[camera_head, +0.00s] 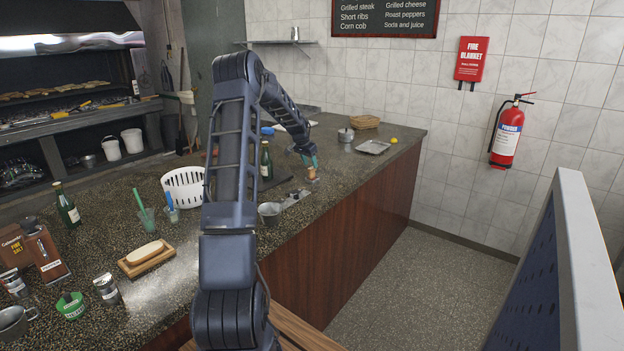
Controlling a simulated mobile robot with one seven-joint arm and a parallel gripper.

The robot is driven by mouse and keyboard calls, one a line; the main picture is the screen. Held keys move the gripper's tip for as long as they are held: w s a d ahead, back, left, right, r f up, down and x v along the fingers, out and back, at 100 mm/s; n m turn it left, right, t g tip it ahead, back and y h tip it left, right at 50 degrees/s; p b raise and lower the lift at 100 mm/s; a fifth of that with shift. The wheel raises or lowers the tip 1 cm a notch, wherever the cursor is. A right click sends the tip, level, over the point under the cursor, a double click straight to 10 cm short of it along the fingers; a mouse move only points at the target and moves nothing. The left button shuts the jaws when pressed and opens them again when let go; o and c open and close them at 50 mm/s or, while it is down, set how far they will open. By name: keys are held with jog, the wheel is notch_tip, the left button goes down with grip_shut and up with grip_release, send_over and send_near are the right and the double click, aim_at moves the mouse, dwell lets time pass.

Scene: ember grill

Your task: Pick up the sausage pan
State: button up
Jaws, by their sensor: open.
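I cannot tell for certain which item is the sausage pan. A small round metal pan (270,213) stands on the dark speckled counter near its front edge. A flat metal piece (294,197) lies just right of it, and I cannot tell whether this is its handle. A shallow metal tray (373,147) lies farther back on the counter. My gripper (312,174) points down over the counter, to the right of and beyond the small pan, and apart from it. A small orange-brown thing shows at its tips; what it is cannot be made out. The jaws are open.
A dark green bottle (266,160) and a white basket (184,188) stand left of my gripper. A lidded metal pot (346,135), a yellow lemon (394,140) and a stack of flat tan items (365,122) are farther back. The floor (400,285) right of the counter is clear.

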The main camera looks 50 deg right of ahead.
aim_at(311, 168)
jog(key=shift+x, duration=2.75)
jog(key=shift+w, duration=0.15)
grip_shut()
